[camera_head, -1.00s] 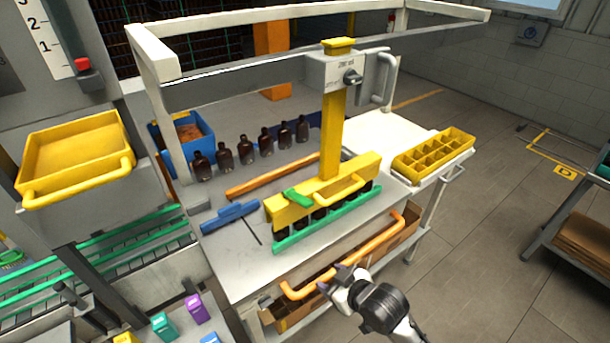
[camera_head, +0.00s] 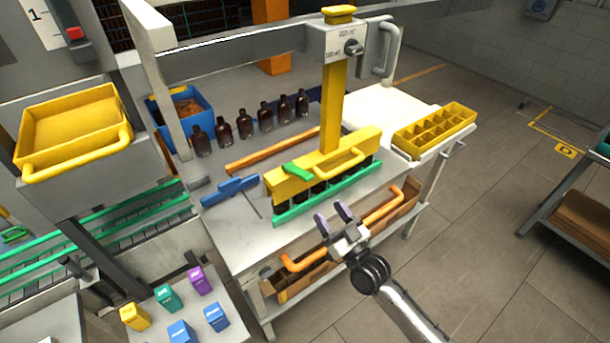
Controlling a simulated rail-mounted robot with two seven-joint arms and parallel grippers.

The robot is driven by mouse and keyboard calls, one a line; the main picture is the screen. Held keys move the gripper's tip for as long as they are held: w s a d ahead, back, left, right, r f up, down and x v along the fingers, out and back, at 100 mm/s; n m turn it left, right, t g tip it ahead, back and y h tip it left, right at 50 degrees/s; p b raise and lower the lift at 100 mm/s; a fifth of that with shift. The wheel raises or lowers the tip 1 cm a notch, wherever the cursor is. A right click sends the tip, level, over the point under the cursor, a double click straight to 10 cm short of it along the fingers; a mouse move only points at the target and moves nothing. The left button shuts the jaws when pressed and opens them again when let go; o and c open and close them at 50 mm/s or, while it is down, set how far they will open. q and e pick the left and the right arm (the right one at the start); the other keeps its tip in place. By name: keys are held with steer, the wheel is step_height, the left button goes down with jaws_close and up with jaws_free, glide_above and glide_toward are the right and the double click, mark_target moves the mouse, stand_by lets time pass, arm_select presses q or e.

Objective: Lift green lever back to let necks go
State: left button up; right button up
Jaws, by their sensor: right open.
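The green lever (camera_head: 297,170) lies on top of the yellow clamp bar (camera_head: 290,186), toward its left end. Several dark bottles (camera_head: 318,193) stand under the bar, mostly hidden behind a green rail (camera_head: 328,194). A yellow post (camera_head: 333,110) rises from the bar to a grey head. My right gripper (camera_head: 333,216) is open and empty. It is in front of the green rail and the table's front edge, apart from the lever. My left gripper is not in view.
A row of amber bottles (camera_head: 245,124) stands behind an orange rail (camera_head: 265,151). A blue stop (camera_head: 230,190) lies left of the bar. A yellow divided crate (camera_head: 434,130) sits at right. An orange handle (camera_head: 385,212) runs along the table front.

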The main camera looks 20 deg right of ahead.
mark_target(305, 173)
steer(key=x, duration=1.1)
steer(key=shift+w+a+r, duration=0.1)
steer(key=shift+w, duration=0.25)
jaws_close()
